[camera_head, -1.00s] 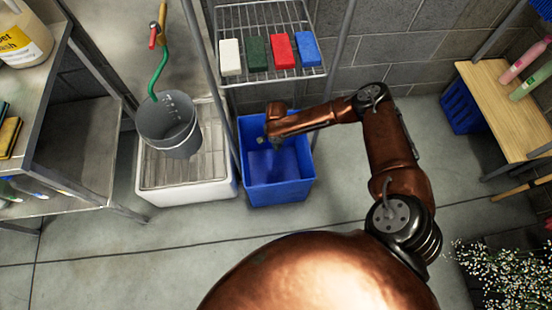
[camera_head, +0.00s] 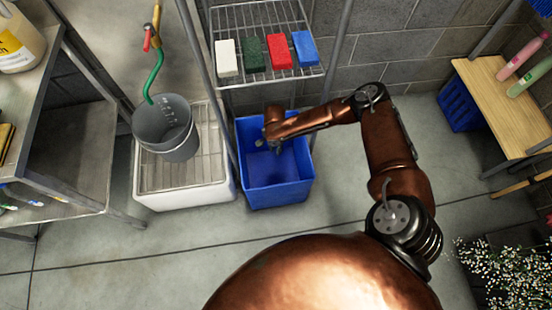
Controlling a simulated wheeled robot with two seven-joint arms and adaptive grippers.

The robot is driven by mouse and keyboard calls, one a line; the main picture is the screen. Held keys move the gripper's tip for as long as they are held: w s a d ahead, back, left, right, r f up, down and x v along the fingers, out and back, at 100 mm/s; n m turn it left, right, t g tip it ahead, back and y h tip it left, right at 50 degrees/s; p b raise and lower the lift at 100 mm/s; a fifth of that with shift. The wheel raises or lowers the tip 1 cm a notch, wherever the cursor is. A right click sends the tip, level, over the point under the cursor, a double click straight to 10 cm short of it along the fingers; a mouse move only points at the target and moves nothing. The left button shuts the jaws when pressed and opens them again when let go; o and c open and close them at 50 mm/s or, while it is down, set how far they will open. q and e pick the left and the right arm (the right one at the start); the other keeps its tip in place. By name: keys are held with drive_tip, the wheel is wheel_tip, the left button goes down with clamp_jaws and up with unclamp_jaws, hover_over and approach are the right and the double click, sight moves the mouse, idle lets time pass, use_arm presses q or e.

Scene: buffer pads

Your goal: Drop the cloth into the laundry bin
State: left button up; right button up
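The blue bin (camera_head: 279,195), which I take to be the laundry bin, stands open on the floor between the white basin and my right arm. My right gripper (camera_head: 276,148) is over the bin's opening, pointing down. It is small and dark, and I cannot tell whether its fingers are open or shut. No cloth can be made out in the gripper or on the visible bin floor; part of the bin's inside is hidden by the gripper and arm. My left gripper is not in view.
A wire shelf (camera_head: 262,80) with white, green, red and blue pads stands behind the bin. A grey bucket (camera_head: 166,130) sits on a white basin (camera_head: 186,196) to the left. A wooden bench (camera_head: 505,110) is at right. The front floor is partly clear.

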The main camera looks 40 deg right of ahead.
wheel_tip(320, 180, up, 12)
idle(0.7)
drive_tip(key=shift+a, duration=0.1)
